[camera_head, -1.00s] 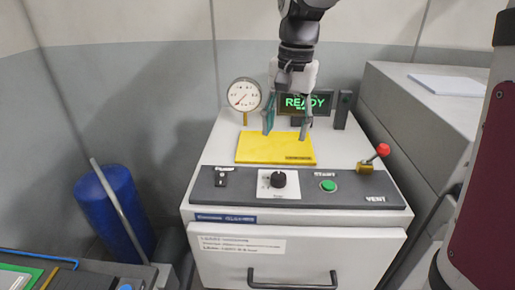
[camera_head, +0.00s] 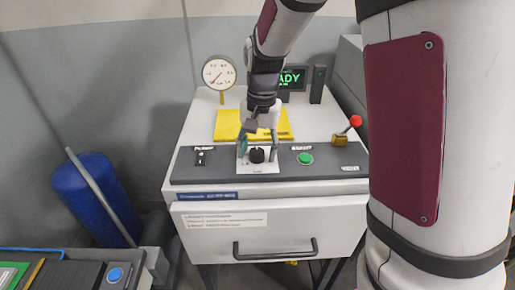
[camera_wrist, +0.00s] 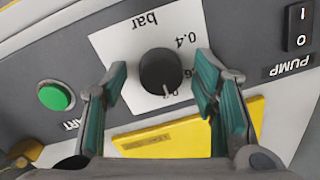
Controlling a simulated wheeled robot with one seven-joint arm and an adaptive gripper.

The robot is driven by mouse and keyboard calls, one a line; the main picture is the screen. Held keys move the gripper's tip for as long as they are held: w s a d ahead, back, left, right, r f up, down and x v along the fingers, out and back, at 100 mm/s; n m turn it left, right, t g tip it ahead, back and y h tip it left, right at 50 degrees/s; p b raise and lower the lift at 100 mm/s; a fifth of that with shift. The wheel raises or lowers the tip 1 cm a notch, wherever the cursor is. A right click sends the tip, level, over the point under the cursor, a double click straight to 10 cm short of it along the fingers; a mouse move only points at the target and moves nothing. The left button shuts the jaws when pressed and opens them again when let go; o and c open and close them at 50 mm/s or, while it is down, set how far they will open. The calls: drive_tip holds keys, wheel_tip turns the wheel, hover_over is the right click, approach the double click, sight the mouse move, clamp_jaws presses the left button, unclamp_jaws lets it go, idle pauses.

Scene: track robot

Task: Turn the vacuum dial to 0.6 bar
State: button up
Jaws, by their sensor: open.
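The vacuum dial (camera_head: 257,155) is a black round knob on a white plate in the middle of the sloping dark control panel. In the wrist view the dial (camera_wrist: 160,72) shows from above, with a short white pointer line toward the bottom of the picture. The plate bears "bar" and upside-down figures, 0.4 among them; the figures near the pointer are partly covered by a finger. My gripper (camera_head: 258,145) is open, and in the wrist view its teal fingers (camera_wrist: 160,65) stand either side of the dial with gaps. Fingertip height above the plate is hard to tell.
A pump switch (camera_head: 200,158) lies left of the dial, a green start button (camera_head: 305,158) right, and a red-knobbed vent lever (camera_head: 355,121) farther right. Behind are a yellow plate (camera_head: 227,124), a round gauge (camera_head: 219,73) and a partly hidden green READY display (camera_head: 292,78).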

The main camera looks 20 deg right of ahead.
drive_tip(key=c, duration=1.2)
drive_tip(key=shift+o, duration=0.2)
drive_tip(key=shift+n, duration=0.4)
drive_tip(key=n, duration=0.5)
drive_tip(key=shift+n, duration=0.3)
drive_tip(key=n, duration=0.5)
drive_tip(key=shift+w+g, duration=0.1)
drive_tip(key=shift+g, duration=0.2)
drive_tip(key=shift+n, duration=0.3)
drive_tip(key=o, duration=1.2)
drive_tip(key=shift+c, duration=0.2)
